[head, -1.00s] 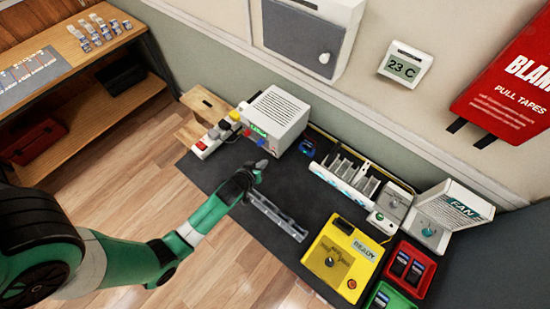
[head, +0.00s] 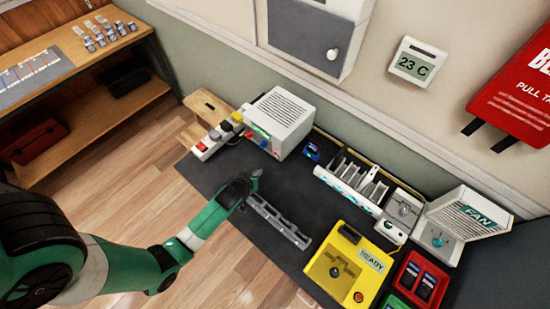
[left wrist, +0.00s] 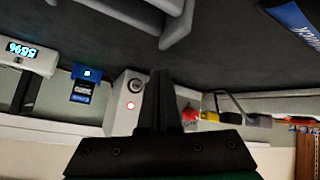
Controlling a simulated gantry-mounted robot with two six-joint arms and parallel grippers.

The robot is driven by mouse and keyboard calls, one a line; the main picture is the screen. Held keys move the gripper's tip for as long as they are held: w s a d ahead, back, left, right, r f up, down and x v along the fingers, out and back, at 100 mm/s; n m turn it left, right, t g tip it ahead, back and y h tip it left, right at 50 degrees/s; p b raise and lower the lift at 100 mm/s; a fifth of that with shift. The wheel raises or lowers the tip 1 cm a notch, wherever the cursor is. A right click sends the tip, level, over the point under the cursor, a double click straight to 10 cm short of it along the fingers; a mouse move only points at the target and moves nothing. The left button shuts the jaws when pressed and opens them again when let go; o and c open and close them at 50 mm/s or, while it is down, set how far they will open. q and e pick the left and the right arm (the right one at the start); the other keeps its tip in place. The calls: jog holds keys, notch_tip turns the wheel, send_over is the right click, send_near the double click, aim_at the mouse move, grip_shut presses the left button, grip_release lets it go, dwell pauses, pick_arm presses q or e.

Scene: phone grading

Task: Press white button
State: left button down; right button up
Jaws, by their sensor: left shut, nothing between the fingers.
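My left gripper (head: 255,176) is shut and empty, above the dark mat near the end of a grey slotted rail (head: 278,220). It also shows in the left wrist view (left wrist: 159,90), fingers together. Beyond it stands a white vented box (head: 281,117) with small coloured controls on its front. In the left wrist view the box (left wrist: 122,112) has a dark round knob and a red-lit round button (left wrist: 130,105); the fingers hide part of it. A blue device (left wrist: 87,72) beside it bears a small white mark. I cannot make out a clearly white button. My right gripper is out of view.
A power strip (head: 217,137) with a red switch lies left of the box. A white slotted rack (head: 350,180), yellow READY box (head: 349,266), white FAN unit (head: 462,227) and red tray (head: 420,281) stand to the right. The mat (head: 312,208) has free room.

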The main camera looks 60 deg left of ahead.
aim_at(276, 157)
pick_arm(q)
jog(key=shift+w+a+b, duration=0.35)
jog(key=shift+w+b, duration=0.05)
jog(key=shift+w, duration=0.55)
jog(key=shift+w+a+b, duration=0.35)
jog(key=shift+w, duration=0.55)
jog(key=shift+w+a+b, duration=0.35)
jog(key=shift+w+b, duration=0.05)
jog(key=shift+w, duration=0.55)
jog(key=shift+w, duration=0.1)
jog(key=shift+w+a, duration=0.2)
jog(key=shift+w, duration=0.05)
jog(key=shift+w+a+b, duration=0.15)
jog(key=shift+w+b, duration=0.3)
dwell(0.3)
dwell(0.4)
jog(key=shift+s+p, duration=0.4)
jog(key=shift+s+d, duration=0.3)
jog(key=shift+s, duration=0.1)
